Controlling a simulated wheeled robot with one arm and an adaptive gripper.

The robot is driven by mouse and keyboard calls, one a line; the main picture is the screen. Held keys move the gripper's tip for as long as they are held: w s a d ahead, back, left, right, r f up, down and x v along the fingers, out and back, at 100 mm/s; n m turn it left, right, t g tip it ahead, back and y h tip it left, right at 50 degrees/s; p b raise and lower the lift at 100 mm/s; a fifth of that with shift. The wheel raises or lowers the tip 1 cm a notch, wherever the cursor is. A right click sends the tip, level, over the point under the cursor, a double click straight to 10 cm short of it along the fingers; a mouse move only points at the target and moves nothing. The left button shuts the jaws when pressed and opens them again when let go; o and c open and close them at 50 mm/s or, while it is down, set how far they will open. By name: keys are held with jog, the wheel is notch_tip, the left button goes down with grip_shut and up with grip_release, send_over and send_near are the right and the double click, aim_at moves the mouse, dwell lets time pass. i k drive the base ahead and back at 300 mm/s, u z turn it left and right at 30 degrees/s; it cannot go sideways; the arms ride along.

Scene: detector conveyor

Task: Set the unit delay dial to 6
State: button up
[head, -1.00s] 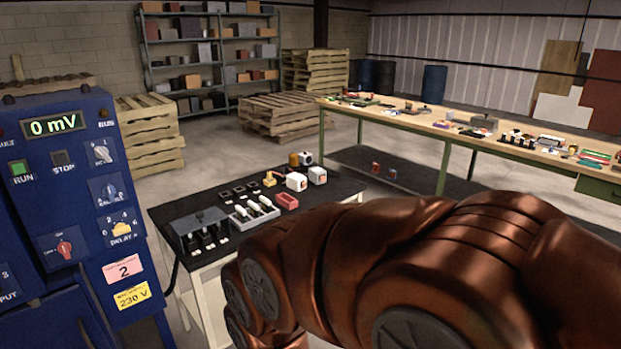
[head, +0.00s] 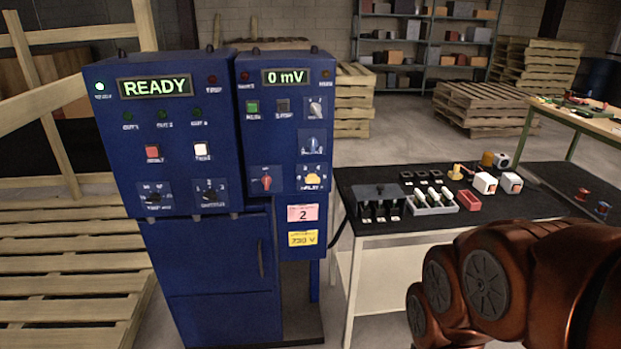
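The panel's display (head: 285,77) reads 0 mV. My gripper is out of view; only copper-coloured links of my arm show at the lower right, apart from the panel.
A taller blue cabinet (head: 215,262) on the left has a READY display (head: 155,87) and more knobs. A black-topped table (head: 480,232) with small parts stands right of the panel. Wooden pallets (head: 70,260) lie at the left.

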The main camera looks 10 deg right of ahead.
aim_at(312, 177)
jog(key=k, duration=0.5)
jog(key=u, duration=1.85)
jog(key=i, duration=1.35)
jog(key=z, duration=1.7)
